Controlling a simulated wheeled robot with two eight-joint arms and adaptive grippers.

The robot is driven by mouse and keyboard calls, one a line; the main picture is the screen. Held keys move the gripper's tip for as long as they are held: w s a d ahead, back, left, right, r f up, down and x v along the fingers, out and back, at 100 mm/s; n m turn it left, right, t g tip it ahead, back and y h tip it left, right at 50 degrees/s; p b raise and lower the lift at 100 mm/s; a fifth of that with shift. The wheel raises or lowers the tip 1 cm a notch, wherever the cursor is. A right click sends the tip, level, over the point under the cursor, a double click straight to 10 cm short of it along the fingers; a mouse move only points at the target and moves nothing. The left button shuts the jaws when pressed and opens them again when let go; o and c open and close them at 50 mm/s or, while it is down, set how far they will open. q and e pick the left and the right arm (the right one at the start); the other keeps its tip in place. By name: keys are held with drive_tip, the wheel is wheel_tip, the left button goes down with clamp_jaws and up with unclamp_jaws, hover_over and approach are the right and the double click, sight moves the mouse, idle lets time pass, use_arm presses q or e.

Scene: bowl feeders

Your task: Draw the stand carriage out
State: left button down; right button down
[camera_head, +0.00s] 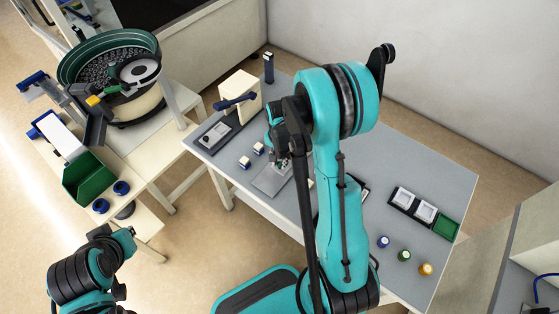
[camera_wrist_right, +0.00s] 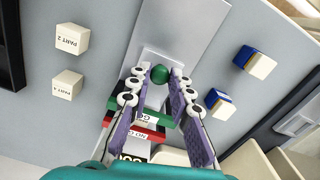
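In the right wrist view a round green knob (camera_wrist_right: 172,75) shows at the tips of my right gripper (camera_wrist_right: 161,80). The fingers stand apart on either side of the knob; whether they press on it is unclear. A pale grey plate (camera_wrist_right: 185,28) lies beyond it, and green and red plates (camera_wrist_right: 150,133) with partly hidden lettering are behind the fingers. Which part is the stand carriage is not clear. In the head view my right arm hides much of the stand; its pale plate (camera_head: 271,181) shows. My left gripper (camera_head: 127,236) is at lower left, away from the table, its fingers unclear.
White blocks, marked PART 2 (camera_wrist_right: 72,39) and PART 4 (camera_wrist_right: 68,85), lie on one side of the stand, blue-and-white blocks (camera_wrist_right: 255,62) on the other. A bowl feeder (camera_head: 110,75) stands left. Trays (camera_head: 414,206) and coloured cylinders (camera_head: 404,255) occupy the table's right side.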

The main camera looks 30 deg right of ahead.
drive_tip(key=s+a, duration=0.1)
drive_tip(key=a, duration=0.1)
drive_tip(key=s+a, duration=0.1)
drive_tip(key=a, duration=0.2)
drive_tip(key=s+a+b, duration=0.1)
drive_tip(key=a, duration=0.1)
drive_tip(key=shift+s+a, duration=0.1)
drive_tip(key=shift+a, duration=0.2)
drive_tip(key=c, duration=1.4)
unclamp_jaws()
drive_tip(key=shift+a, duration=0.15)
drive_tip(key=shift+o, duration=0.2)
wheel_tip(320, 180, up, 12)
